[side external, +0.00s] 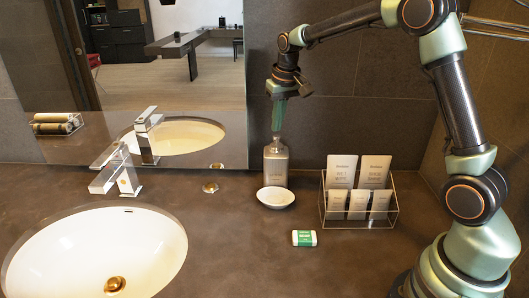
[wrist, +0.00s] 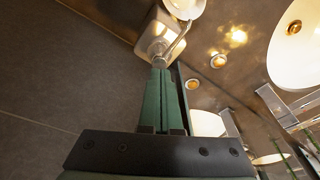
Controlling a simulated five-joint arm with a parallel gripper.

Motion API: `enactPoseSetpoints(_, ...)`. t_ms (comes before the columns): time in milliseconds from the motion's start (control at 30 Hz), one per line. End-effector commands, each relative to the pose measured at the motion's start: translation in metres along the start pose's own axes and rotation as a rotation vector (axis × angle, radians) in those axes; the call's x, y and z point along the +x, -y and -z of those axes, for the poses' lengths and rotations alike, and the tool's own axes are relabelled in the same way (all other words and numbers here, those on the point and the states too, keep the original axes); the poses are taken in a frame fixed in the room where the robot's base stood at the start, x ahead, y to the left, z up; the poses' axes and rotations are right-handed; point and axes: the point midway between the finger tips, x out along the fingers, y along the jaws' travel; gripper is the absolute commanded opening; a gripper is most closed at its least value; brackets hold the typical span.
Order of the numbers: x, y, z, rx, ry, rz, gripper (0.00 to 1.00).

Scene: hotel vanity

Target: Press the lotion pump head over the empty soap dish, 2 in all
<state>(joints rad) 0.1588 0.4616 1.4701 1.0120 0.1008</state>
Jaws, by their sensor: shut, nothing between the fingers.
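The lotion bottle (side external: 276,166) stands upright against the wall, grey-beige with a pump on top. The soap dish (side external: 275,197), small, white and empty, sits on the counter just in front of it. My gripper (side external: 277,130) is shut with nothing in it, pointing down directly above the pump head. In the wrist view my gripper (wrist: 160,70) has its green fingertips at the pump head, hiding part of it; I cannot tell whether they touch. There the pump's spout (wrist: 179,38) reaches from the bottle (wrist: 156,36) toward the soap dish (wrist: 186,7).
A clear organizer (side external: 361,222) with several packets stands right of the bottle. A green-and-white soap bar (side external: 304,238) lies in front. The sink (side external: 60,250) and faucet (side external: 117,170) are at left. A mirror (side external: 200,90) stands behind. The counter between sink and dish is mostly clear.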

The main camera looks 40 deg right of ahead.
Motion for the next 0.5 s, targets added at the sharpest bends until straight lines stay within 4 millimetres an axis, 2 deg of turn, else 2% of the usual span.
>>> enactPoseSetpoints(367,-0.0003,0.0,0.0003,0.0,-0.001,0.0,0.0)
enactPoseSetpoints(500,-0.0073,0.0002,0.0024,0.0,-0.004,0.0,0.0)
